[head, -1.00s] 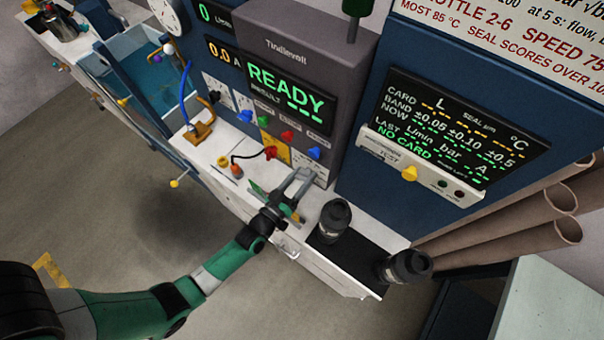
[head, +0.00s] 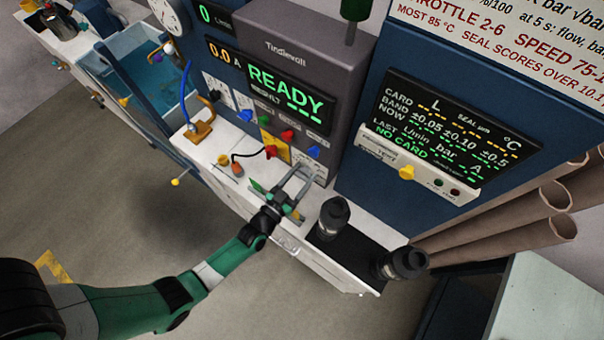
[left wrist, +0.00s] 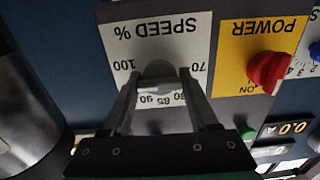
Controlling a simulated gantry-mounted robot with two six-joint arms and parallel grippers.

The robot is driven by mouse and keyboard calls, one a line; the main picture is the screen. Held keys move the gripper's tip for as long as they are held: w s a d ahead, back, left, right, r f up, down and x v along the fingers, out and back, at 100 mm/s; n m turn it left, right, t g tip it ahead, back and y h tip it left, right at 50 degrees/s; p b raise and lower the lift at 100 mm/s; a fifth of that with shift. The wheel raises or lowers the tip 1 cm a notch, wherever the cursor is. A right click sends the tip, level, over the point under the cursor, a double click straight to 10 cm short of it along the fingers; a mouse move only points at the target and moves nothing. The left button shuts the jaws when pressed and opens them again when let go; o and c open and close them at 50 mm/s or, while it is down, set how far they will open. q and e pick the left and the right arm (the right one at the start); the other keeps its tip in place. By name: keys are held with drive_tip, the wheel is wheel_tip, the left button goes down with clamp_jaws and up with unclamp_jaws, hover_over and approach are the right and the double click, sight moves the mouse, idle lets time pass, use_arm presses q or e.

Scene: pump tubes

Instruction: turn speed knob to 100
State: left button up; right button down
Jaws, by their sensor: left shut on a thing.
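The grey speed knob (left wrist: 158,72) sits on a white plate marked SPEED % (left wrist: 160,35), upside down in the left wrist view. The scale reads 70 to 100 around the knob, with 100 on the left. My left gripper (left wrist: 160,82) has one finger on each side of the knob and is shut on it. I cannot tell clearly which number the knob points to. In the head view my left gripper (head: 302,172) reaches up to the lower right of the grey panel. My right gripper is not in view.
The red power knob (left wrist: 268,70) on its yellow plate is close beside the speed plate. A READY display (head: 285,88) is above. Two black cylinders (head: 333,218) (head: 402,264) stand on the bench to the right.

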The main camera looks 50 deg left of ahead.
use_arm(q)
drive_tip(key=o, duration=1.4)
drive_tip(key=shift+c, duration=0.2)
drive_tip(key=p+v, duration=0.1)
drive_tip(key=v, duration=1)
drive_tip(key=shift+s, duration=0.35)
